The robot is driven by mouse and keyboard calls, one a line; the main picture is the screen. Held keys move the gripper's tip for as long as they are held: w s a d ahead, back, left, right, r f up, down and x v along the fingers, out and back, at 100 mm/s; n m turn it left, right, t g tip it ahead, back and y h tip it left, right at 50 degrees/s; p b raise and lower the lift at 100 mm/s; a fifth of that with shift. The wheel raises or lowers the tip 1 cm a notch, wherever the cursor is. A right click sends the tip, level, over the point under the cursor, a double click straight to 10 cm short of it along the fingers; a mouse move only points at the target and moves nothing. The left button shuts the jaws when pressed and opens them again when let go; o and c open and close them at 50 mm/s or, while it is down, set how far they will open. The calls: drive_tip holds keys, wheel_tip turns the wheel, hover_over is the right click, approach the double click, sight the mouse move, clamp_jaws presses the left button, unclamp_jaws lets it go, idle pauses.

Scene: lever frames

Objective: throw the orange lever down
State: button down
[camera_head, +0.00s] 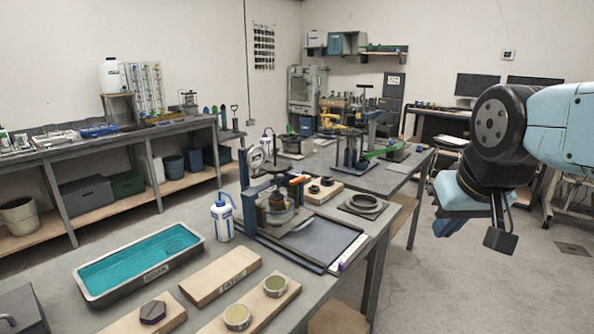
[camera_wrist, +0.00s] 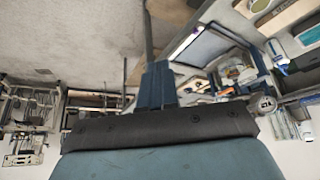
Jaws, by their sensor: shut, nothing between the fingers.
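The orange lever (camera_head: 299,181) shows as a short orange handle at the top right of a blue lever frame (camera_head: 249,192), on the near bench. The handle looks about level, and its pivot is too small to make out. My gripper (camera_head: 449,228) hangs at the right, over the floor beyond the bench's right edge, well apart from the lever. In the wrist view its blue fingers (camera_wrist: 156,82) are together with nothing between them. That view looks upside down, and I cannot make out the lever clearly in it.
A white bottle (camera_head: 222,217) stands left of the frame. A teal-filled tray (camera_head: 140,264) and wooden boards (camera_head: 220,276) lie in front. A wooden board with dark round parts (camera_head: 320,190) and a grey ring (camera_head: 363,204) are to its right.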

drive_tip(key=shift+w+r, duration=0.1)
drive_tip(key=w+a+r+n+g, duration=0.1)
drive_tip(key=w+a+r+n, duration=0.2)
drive_tip(key=w, duration=0.5)
drive_tip(key=w+a+r+g, duration=0.1)
drive_tip(key=w+a+r, duration=0.25)
drive_tip(key=w, duration=0.45)
drive_tip(key=w+a+r+n+g, duration=0.1)
drive_tip(key=w+a+r+n, duration=0.1)
drive_tip(key=w+r, duration=0.45)
drive_tip(key=w+a+f+n+g, duration=0.1)
drive_tip(key=w+a+f, duration=0.3)
drive_tip(key=w+a, duration=0.4)
drive_tip(key=w+a+f+n+g, duration=0.1)
drive_tip(key=w+a+f+n, duration=0.3)
drive_tip(key=w+a, duration=0.4)
drive_tip(key=w, duration=0.6)
drive_tip(key=shift+w+f+g, duration=0.2)
drive_tip(key=shift+w+g, duration=0.05)
drive_tip(key=shift+g, duration=0.05)
